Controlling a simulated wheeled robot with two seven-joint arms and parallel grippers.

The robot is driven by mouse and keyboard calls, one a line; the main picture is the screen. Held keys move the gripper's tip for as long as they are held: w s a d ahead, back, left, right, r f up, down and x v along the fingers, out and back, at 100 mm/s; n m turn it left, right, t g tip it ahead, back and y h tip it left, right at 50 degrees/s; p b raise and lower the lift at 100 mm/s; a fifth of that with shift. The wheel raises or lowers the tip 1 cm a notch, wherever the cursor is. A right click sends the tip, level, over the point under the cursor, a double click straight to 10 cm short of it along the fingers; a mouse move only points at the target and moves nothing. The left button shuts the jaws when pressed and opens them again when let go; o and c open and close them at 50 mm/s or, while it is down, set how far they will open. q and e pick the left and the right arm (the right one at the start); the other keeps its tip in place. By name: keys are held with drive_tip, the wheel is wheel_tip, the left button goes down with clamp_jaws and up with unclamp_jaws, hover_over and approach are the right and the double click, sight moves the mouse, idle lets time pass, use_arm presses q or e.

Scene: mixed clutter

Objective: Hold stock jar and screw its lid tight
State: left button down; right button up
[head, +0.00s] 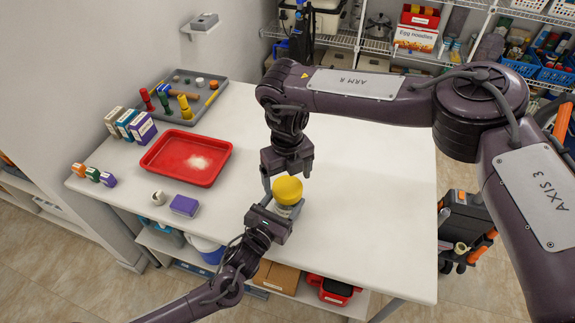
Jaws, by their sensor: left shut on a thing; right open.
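The stock jar (284,211) stands on the white table near its front edge, and its body is mostly hidden by my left gripper. A yellow lid (288,189) sits on top of the jar; I cannot tell how tightly it is seated. My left gripper (289,212) is shut on the jar body from the front. My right gripper (287,180) comes from above and behind, open, with its fingers on either side of the lid. I cannot tell whether the fingers touch the lid.
A red tray (150,161) lies left on the table, with a grey tray (217,98) of tools behind it. Small boxes, a white cup (158,198) and a purple block (184,206) are at the left. The table's right side (385,220) is clear.

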drive_tip(key=shift+f, duration=1.25)
drive_tip(key=shift+c, duration=0.5)
drive_tip(key=c, duration=0.9)
drive_tip(key=m, duration=0.3)
drive_tip(key=shift+a+m, duration=0.1)
drive_tip(key=shift+m, duration=0.3)
drive_tip(key=shift+c, duration=0.2)
drive_tip(key=m, duration=1.1)
drive_tip(key=o, duration=1.1)
